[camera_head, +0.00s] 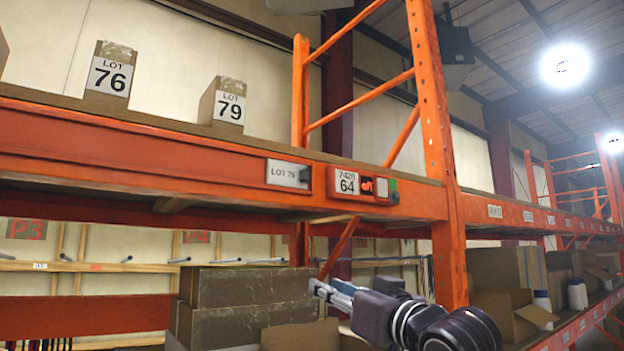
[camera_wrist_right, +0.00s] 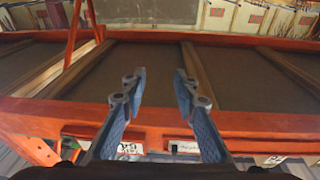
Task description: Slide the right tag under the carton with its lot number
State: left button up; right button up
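A white tag (camera_head: 288,174) marked LOT, with a final digit too small to read surely, sits on the orange beam, right of and below the LOT 79 carton. A dark piece covers its right end. My right gripper (camera_head: 327,291) is below the beam, apart from the tag. In the right wrist view its two fingers (camera_wrist_right: 160,84) are spread with nothing between them. My left gripper is not in view.
A red-framed 64 label (camera_head: 347,183) with a small green-and-grey piece is on the beam right of the tag. An orange upright (camera_head: 432,120) stands further right. Brown boxes (camera_head: 250,288) fill the lower shelf behind my gripper. The beam left of the tag is clear.

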aim_at(308, 177)
jog(key=s+r+n+t+y, duration=0.1)
jog(key=s+r, duration=0.3)
jog(key=r, duration=0.5)
jog(key=s+r+t+y, duration=0.1)
jog(key=s+r+y, duration=0.15)
jog(key=r, duration=0.65)
jog(key=shift+g+h, duration=0.3)
jog(key=shift+h, duration=0.15)
jog(key=p+x, duration=0.5)
jog(key=shift+w+a, duration=0.3)
jog(key=shift+w+a+r, duration=0.15)
jog(key=shift+w+a, duration=0.1)
jog(key=shift+w, duration=0.3)
jog(key=shift+c, duration=0.5)
grip_shut()
